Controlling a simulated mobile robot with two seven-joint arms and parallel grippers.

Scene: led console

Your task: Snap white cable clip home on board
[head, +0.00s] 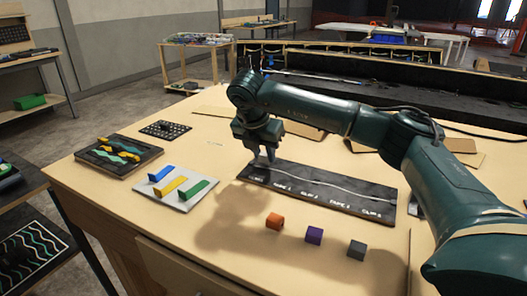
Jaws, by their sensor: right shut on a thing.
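The dark board (330,197) lies on the wooden table, with a thin pale cable (345,188) running along it and white lettering along its front edge. My right gripper (262,158) points down over the board's left end. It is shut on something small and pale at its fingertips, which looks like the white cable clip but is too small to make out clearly. I cannot tell whether the fingertips or the held thing touch the board. My left gripper is not in view.
Farther left are a dark tray (103,167) and a small black grid (165,129). My right arm crosses above the table's right side.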

